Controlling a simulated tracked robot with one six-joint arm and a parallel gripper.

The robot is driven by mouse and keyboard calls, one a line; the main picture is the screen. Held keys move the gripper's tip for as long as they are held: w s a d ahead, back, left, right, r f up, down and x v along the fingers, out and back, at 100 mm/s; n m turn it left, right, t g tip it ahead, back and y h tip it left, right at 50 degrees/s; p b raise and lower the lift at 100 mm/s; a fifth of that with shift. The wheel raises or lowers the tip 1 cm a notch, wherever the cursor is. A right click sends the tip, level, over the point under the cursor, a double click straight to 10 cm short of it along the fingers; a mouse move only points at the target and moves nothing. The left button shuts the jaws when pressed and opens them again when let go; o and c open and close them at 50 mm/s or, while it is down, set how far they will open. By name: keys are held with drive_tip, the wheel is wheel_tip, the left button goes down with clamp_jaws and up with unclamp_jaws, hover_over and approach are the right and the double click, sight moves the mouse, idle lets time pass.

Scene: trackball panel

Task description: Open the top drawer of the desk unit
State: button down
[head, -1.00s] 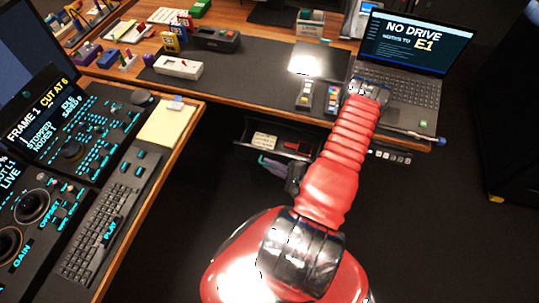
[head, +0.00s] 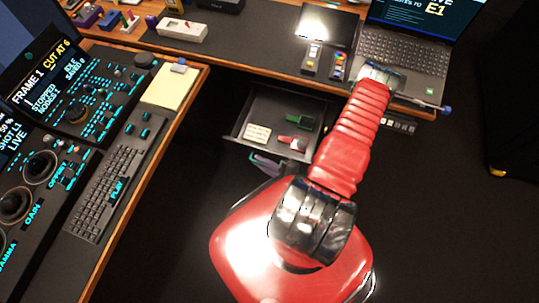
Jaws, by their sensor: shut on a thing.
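The top drawer (head: 247,112) of the desk unit is pulled out under the dark-matted desk. My red arm runs up from the bottom and covers the drawer's right side. My gripper (head: 266,164) shows only in part, as purplish and greenish jaws at the drawer's front edge, left of the arm. The jaws look closed there, at the drawer's front pull. The pull itself is small and mostly hidden.
The desk (head: 262,55) above bears a laptop (head: 405,60), small button boxes and a white device (head: 183,29). A console desk with a keyboard (head: 112,185) and yellow pad (head: 170,88) stands at the left. The dark floor right of my arm is clear.

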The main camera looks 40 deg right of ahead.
drive_tip(key=shift+s+a, duration=0.1)
drive_tip(key=shift+a, duration=0.2)
drive_tip(key=c, duration=2.2)
unclamp_jaws()
drive_tip(key=shift+o, duration=0.4)
drive_tip(key=shift+d, duration=0.1)
drive_tip(key=shift+r, duration=4.95)
